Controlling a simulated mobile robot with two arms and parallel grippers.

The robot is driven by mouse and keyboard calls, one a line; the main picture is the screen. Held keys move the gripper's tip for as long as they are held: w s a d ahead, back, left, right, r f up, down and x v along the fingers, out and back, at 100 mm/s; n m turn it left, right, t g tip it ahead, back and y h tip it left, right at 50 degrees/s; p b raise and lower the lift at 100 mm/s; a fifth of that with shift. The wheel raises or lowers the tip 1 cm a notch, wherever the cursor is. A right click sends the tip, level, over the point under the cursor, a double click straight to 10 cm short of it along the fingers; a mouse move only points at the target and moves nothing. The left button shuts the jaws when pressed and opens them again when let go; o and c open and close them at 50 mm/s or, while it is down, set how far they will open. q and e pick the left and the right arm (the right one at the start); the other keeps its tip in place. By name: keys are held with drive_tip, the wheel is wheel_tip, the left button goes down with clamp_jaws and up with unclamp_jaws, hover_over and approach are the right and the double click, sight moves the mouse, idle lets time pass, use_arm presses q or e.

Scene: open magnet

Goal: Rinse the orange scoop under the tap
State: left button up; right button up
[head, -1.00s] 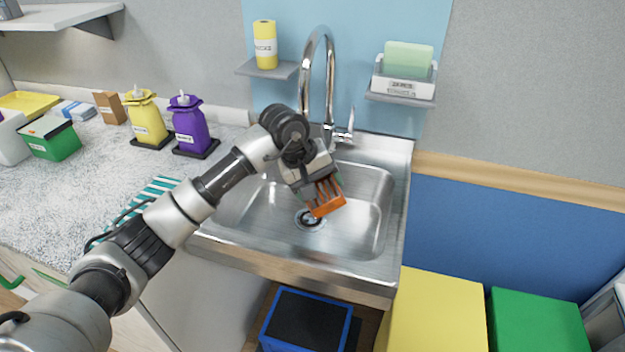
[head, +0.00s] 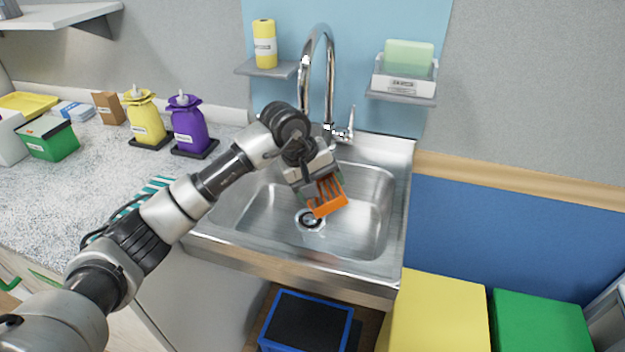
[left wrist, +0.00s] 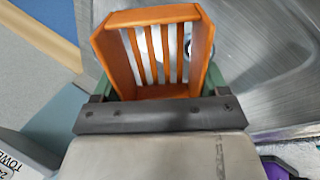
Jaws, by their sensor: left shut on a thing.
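The orange scoop (head: 328,208) has a slotted bottom and hangs over the sink basin (head: 373,205). My left gripper (head: 318,182) is shut on the scoop. The scoop also shows in the left wrist view (left wrist: 152,50), between green fingers. The chrome tap (head: 318,45) arches up behind my gripper, and its lever (head: 349,125) stands at its right. My wrist hides part of the tap's lower part. No water stream can be made out. The drain (head: 309,219) lies below the scoop. My right gripper is not in view.
A shelf with a yellow bottle (head: 265,45) and a holder with a green sponge (head: 408,58) flank the tap. Purple (head: 188,125) and yellow (head: 146,120) dispensers stand on the left counter. A blue-rimmed bin (head: 350,330), a yellow box (head: 435,315) and a green box (head: 540,322) are below.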

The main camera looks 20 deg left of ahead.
sight(317, 212)
use_arm(q)
drive_tip(key=shift+s, duration=0.1)
drive_tip(key=shift+s+d+b, duration=0.15)
drive_tip(key=shift+s+d, duration=0.05)
drive_tip(key=shift+s, duration=1.1)
drive_tip(key=shift+s+d+b, duration=0.2)
drive_tip(key=shift+s+d, duration=0.05)
drive_tip(key=shift+s, duration=1)
drive_tip(key=shift+s+d+b, duration=0.15)
drive_tip(key=shift+s+d, duration=0.05)
drive_tip(key=shift+s, duration=1.1)
drive_tip(key=shift+r, duration=0.1)
drive_tip(key=shift+s+d+r, duration=0.1)
drive_tip(key=shift+s+r, duration=0.3)
drive_tip(key=shift+s, duration=0.1)
drive_tip(key=s+r, duration=0.2)
drive_tip(key=s+r+p, duration=0.1)
drive_tip(key=s, duration=0.1)
drive_tip(key=shift+d, duration=0.35)
